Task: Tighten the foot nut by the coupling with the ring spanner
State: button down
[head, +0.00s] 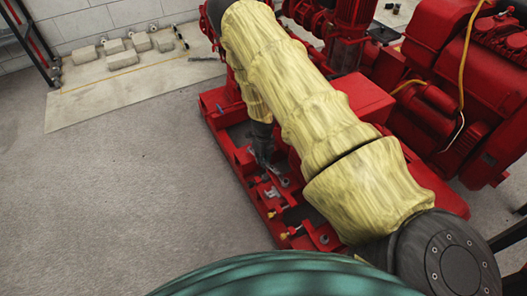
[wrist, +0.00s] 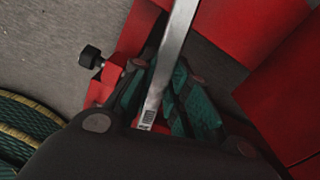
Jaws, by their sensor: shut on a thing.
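My gripper (wrist: 165,85) is shut on a long silver bar, which looks like the ring spanner (wrist: 177,40). The bar runs from between the green-padded fingers out past the top edge of the wrist view, so its far end is not seen there. In the head view my gripper (head: 262,146) hangs low over the red base frame, beside the pump, partly behind my yellow-sleeved arm. Small grey metal parts (head: 271,191) lie on the frame just below it; I cannot tell which is the foot nut. The coupling is hidden or not distinguishable.
The red base frame (head: 225,135) has raised edges and small brass-coloured fittings near its front. A black-headed bolt (wrist: 90,56) sticks out left of my gripper. A red engine (head: 450,90) stands at right. Grey blocks (head: 122,59) lie by the wall; the left floor is clear.

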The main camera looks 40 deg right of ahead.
jog(key=shift+r, duration=0.1)
jog(key=shift+r+p, duration=2.1)
jog(key=shift+r, duration=0.35)
jog(key=shift+f, duration=0.15)
jog(key=shift+a+f+n+b, duration=0.15)
jog(key=shift+a+f+b, duration=0.1)
jog(key=shift+f, duration=0.3)
jog(key=shift+a+f+n+b, duration=0.1)
jog(key=shift+f+n+b, duration=0.1)
jog(key=shift+f, duration=0.3)
jog(key=shift+f+b, duration=0.6)
jog(key=shift+f, duration=0.7)
jog(key=shift+s+a+n, duration=0.1)
jog(key=shift+a+n, duration=0.15)
jog(key=shift+a, duration=0.1)
jog(key=shift+r+p, duration=0.1)
jog(key=shift+p, duration=0.25)
jog(key=shift+r+p, duration=1.9)
jog(key=shift+r, duration=0.55)
